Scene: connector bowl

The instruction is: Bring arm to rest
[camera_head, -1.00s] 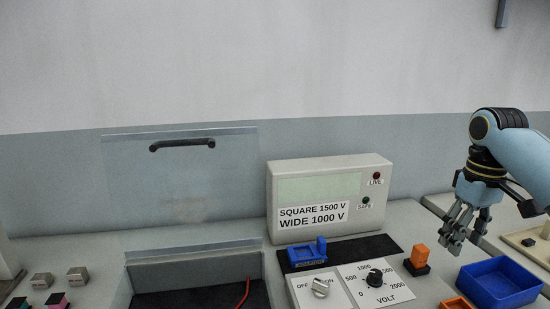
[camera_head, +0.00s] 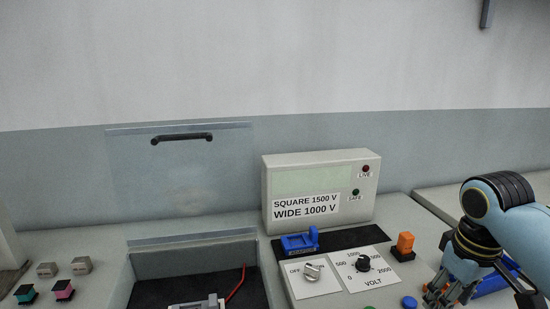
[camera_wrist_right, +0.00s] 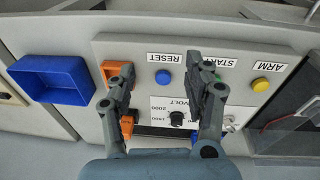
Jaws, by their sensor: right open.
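My right arm comes in from the right edge in the head view. Its gripper (camera_head: 438,296) hangs low at the bottom right, in front of the blue bin (camera_head: 490,284), which it partly hides. In the right wrist view the two grey fingers (camera_wrist_right: 160,72) are apart with nothing held between them. They are above the front of the control panel, around the blue RESET button (camera_wrist_right: 163,78) in the picture. My left gripper is not in view.
The tester box (camera_head: 318,185) stands behind the dial panel (camera_head: 378,282). An orange block (camera_head: 404,243) stands right of the dial. A clear lid (camera_head: 180,175) stands raised behind the dark recess (camera_head: 150,290). The blue bin also shows in the wrist view (camera_wrist_right: 50,92), left of the fingers.

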